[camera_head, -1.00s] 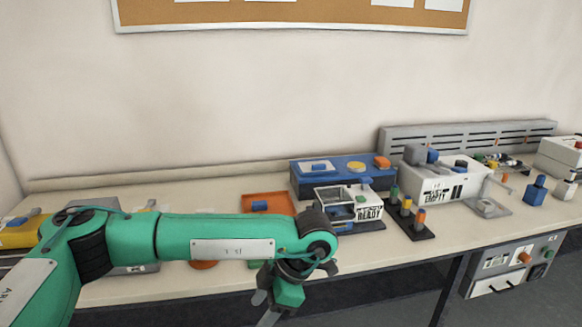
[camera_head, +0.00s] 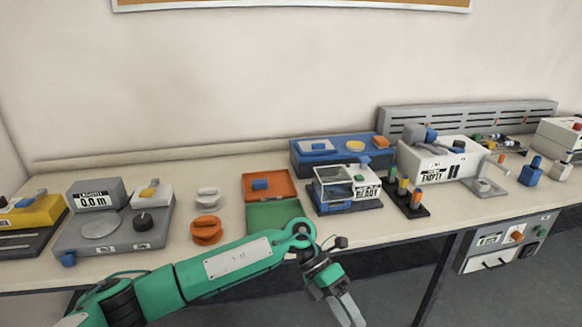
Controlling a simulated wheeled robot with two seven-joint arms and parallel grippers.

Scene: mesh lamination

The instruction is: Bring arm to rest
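My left arm comes in from the lower left, green with grey joints. Its gripper (camera_head: 343,308) hangs in front of the table's front edge, below the table top, pointing down and to the right. My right gripper is not in view.
The table (camera_head: 345,224) carries a grey machine reading 0.0 m (camera_head: 95,195), orange and white spools (camera_head: 206,230), an orange-and-green open case (camera_head: 270,186), a READY box (camera_head: 345,188), colored-tip tools (camera_head: 403,190) and a white EMPTY machine (camera_head: 436,165). A control box (camera_head: 508,243) hangs under the table.

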